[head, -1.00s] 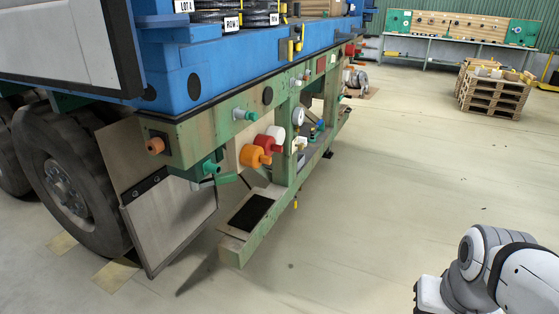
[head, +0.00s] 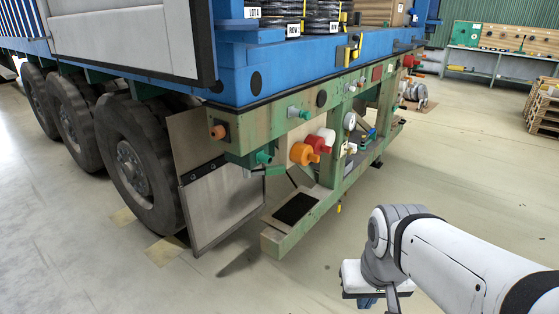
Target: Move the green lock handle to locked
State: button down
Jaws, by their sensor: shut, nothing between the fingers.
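A green lever (head: 275,170), which looks like the lock handle, sticks out to the right from under a dark green fitting (head: 263,157) at the near corner of the trailer's green rear beam (head: 285,122). It lies close to level. It is small here, and I cannot read any lock marks. Part of my own white arm fills the lower right of the head view, well apart from the lever, with open floor between.
Orange and red round-ended fittings (head: 302,153) stick out just right of the lever. A low step (head: 293,210) juts out below, and a grey mud flap (head: 222,198) hangs left of it. The floor (head: 430,165) to the right is clear. Pallets (head: 543,108) stand at the far right.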

aim_at(278, 169)
jog(key=z, duration=0.05)
jog(key=i, duration=1)
jog(key=u, duration=0.1)
